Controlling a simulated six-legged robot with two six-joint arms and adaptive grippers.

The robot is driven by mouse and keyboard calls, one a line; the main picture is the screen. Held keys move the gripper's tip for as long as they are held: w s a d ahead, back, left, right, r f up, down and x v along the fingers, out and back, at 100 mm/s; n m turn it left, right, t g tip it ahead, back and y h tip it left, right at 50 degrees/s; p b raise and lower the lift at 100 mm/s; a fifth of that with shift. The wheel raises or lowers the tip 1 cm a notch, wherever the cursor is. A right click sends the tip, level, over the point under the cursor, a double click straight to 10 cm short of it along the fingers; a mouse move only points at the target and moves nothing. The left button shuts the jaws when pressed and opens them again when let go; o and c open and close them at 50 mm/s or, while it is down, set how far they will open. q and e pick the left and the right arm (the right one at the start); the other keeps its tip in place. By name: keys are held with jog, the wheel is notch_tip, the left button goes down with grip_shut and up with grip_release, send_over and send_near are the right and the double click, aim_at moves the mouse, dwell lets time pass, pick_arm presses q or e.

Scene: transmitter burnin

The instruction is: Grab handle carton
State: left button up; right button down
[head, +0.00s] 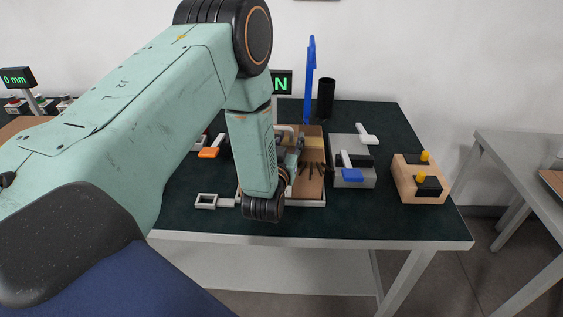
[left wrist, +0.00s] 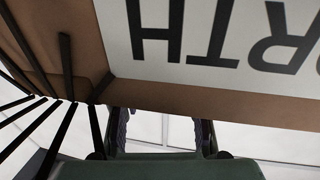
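A brown cardboard carton (head: 313,183) sits at the middle of the dark green table, partly hidden behind my left arm. In the left wrist view, a brown cardboard surface (left wrist: 225,103) with a white label (left wrist: 225,40) fills the top; its large black letters are upside down. My left gripper (head: 291,160) is low beside the brown carton in the head view. In the left wrist view its two dark fingers (left wrist: 160,135) stand apart with nothing visible between them. I cannot tell whether they touch the cardboard. My right gripper is out of view.
Right of the carton stand a grey box (head: 350,181) with white and blue levers and a wooden block (head: 420,182) with yellow knobs. A blue upright (head: 310,80) and a black cylinder (head: 326,97) stand behind. The table's front right is clear.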

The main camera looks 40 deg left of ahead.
pick_arm(q)
jog(key=shift+w+a+f, duration=0.1)
jog(key=shift+w+f, duration=0.15)
jog(key=c, duration=0.4)
jog(key=shift+s+r, duration=0.15)
jog(key=shift+s, duration=0.05)
grip_shut()
jog(key=shift+w, duration=0.15)
